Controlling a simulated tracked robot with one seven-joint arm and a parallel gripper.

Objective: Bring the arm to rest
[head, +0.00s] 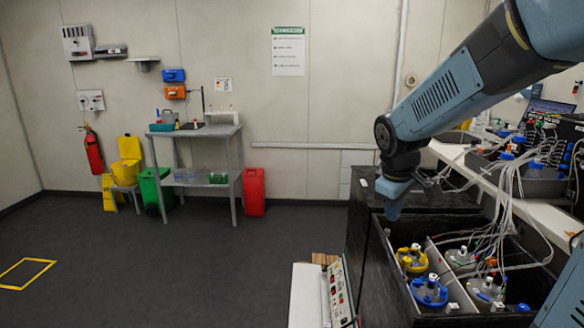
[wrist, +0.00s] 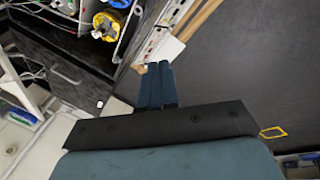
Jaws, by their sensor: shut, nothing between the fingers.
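My arm reaches in from the upper right of the head view, and my gripper (head: 392,208) points down at its end, in front of the black cabinet and by the left rim of the black shaker box (head: 378,240). In the wrist view my gripper (wrist: 155,68) shows with its two blue fingers together and nothing between them. Bioreactor vessels stand in the box to the right: one with a yellow top (head: 412,259), one with a blue top (head: 429,291), and others with pale tops. My gripper is apart from these vessels.
Tubes and cables (head: 500,200) hang over the box from the crowded bench at right. A control panel (head: 340,290) stands at the box's left. A grey table (head: 190,135), red canister (head: 254,190) and fire extinguisher (head: 93,152) are along the back wall. The left floor is clear.

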